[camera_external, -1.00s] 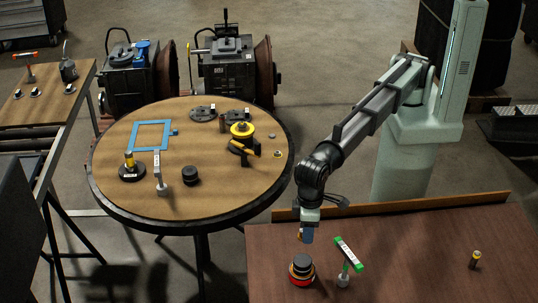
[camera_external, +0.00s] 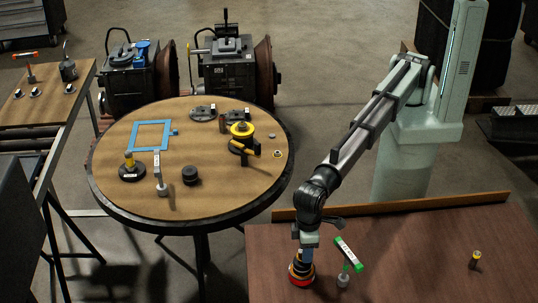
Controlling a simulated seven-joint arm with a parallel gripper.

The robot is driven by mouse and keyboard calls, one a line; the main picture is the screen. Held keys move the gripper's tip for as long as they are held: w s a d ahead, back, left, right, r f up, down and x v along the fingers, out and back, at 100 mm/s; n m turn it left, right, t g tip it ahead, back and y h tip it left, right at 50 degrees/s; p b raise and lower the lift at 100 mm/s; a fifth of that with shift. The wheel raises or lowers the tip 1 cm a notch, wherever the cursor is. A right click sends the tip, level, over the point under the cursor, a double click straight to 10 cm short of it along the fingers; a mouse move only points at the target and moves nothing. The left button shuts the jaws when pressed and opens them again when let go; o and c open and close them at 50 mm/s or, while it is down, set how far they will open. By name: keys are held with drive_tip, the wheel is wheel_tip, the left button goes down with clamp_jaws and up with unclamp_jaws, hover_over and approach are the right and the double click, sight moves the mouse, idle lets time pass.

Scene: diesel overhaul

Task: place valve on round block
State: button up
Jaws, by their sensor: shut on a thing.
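A round black block with red and orange bands (camera_external: 302,274) stands on the brown table at its front left. My gripper (camera_external: 305,256) is directly above it, pointing down, with its fingers at the block's top. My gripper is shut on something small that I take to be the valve. It is mostly hidden between the fingers and the block, so I cannot tell whether it touches the block.
A green-handled tool (camera_external: 348,254) on a small grey base stands close to the right of the block. A small yellow-topped piece (camera_external: 475,260) stands farther right on the brown table (camera_external: 415,250). The round table (camera_external: 215,205) holds several parts. The brown table's middle is clear.

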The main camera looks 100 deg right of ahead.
drive_tip(key=shift+f, duration=0.7)
drive_tip(key=shift+f, duration=0.15)
drive_tip(key=o, duration=1.1)
wheel_tip(320, 180, up, 12)
drive_tip(key=shift+r, duration=0.2)
